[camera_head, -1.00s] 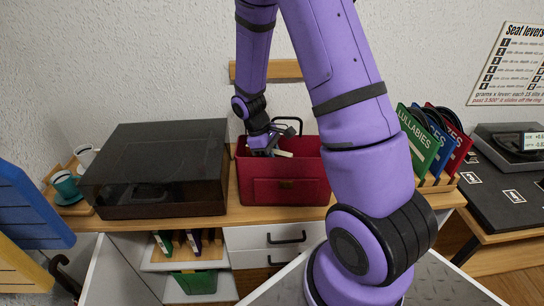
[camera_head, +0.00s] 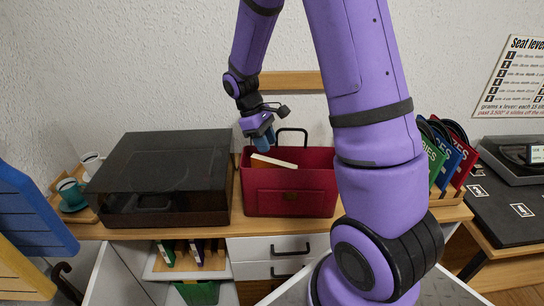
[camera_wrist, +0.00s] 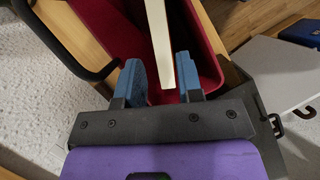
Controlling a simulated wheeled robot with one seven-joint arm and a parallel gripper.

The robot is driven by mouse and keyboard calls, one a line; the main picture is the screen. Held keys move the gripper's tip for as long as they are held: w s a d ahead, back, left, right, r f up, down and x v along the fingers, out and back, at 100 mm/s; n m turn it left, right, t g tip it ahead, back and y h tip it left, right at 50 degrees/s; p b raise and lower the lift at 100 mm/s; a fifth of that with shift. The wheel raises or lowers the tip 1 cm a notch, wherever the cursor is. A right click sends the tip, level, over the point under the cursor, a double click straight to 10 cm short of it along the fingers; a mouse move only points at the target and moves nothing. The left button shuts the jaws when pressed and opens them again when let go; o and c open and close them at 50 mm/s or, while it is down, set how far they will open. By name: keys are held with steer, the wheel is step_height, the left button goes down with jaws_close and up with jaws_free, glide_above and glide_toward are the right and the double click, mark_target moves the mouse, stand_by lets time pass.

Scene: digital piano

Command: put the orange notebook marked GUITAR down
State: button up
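The notebook (camera_head: 272,162) stands in the red bag (camera_head: 290,200), its cream page edge and a strip of orange cover showing above the rim. Its lower part is hidden inside and the GUITAR mark is not visible. My gripper (camera_head: 265,142) is just above the bag, over the notebook. In the wrist view, the blue fingers of my gripper (camera_wrist: 160,82) are spread wide, with the cream edge of the notebook (camera_wrist: 160,40) showing between and beyond them, a gap on each side.
The bag's black handle (camera_head: 292,132) stands up behind the bag, close to my gripper. A dark-lidded turntable (camera_head: 165,180) is left of the bag. Colored record sleeves (camera_head: 455,150) stand in a rack at right. A teal cup (camera_head: 72,192) is at far left.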

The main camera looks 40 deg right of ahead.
steer(key=v, duration=0.2)
steer(key=shift+w+r, duration=0.1)
steer(key=shift+r, duration=0.2)
steer(key=shift+a+r, duration=0.1)
steer(key=shift+r, duration=0.3)
steer(key=s+a+r+m+t, duration=0.35)
steer(key=s+r, duration=0.45)
steer(key=r, duration=0.6)
steer(key=s+a+r+m+t+y, duration=0.1)
steer(key=s+a+r+t, duration=0.1)
steer(key=s, duration=0.5)
steer(key=s+a+r+m+t+y, duration=0.1)
steer(key=s+a+r+t, duration=0.2)
steer(key=s, duration=0.4)
step_height(320, 180, up, 2)
steer(key=shift+s+r+t, duration=0.2)
steer(key=shift+s+t, duration=0.1)
steer(key=shift+t, duration=0.15)
